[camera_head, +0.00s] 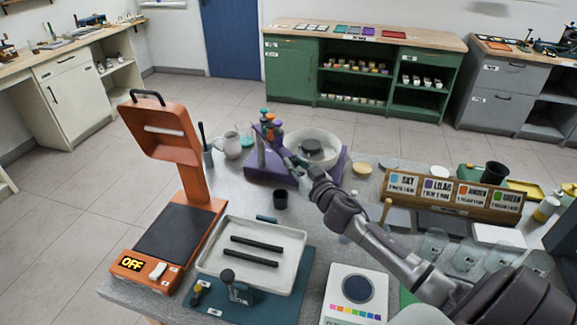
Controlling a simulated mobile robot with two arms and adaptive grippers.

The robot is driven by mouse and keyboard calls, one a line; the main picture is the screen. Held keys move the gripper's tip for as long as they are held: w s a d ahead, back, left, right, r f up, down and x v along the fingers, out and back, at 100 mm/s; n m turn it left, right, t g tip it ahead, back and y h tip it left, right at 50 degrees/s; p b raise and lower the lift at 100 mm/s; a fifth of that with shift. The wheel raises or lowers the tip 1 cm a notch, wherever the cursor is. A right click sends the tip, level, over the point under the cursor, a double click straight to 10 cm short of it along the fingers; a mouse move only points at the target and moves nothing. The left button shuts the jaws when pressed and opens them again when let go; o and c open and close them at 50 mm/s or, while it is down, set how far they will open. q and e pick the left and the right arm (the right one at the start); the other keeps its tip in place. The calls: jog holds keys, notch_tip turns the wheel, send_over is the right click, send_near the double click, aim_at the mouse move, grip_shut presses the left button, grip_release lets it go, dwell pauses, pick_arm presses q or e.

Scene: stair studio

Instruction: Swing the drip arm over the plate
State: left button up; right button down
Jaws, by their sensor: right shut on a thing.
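A purple drip stand (254,171) stands at the back of the grey table. Its drip arm (262,133), purple with several coloured bottle tops, rises at the stand's left side. A white round plate or dish (331,139) with a grey piece in its middle sits on the stand, right of the drip arm. My right gripper (289,157) reaches in from the right and is shut on the drip arm at the dish's left edge. The fingers are small and partly hidden, so the exact grip point is unclear. My left gripper is not in view.
An orange press (182,140) marked OFF stands at the left, beside a white tray (236,235) with two dark bars. A wooden sign rack (450,208) stands at the right.

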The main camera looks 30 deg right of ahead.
jog(key=shift+d+r, duration=0.15)
jog(key=shift+d, duration=0.2)
jog(key=c, duration=1.1)
grip_release()
jog(key=shift+w, duration=0.1)
jog(key=shift+o, duration=0.7)
jog(key=shift+w, duration=0.1)
jog(key=shift+s+a, duration=0.1)
jog(key=shift+s, duration=0.45)
jog(key=s, duration=1.1)
jog(key=shift+a, duration=0.4)
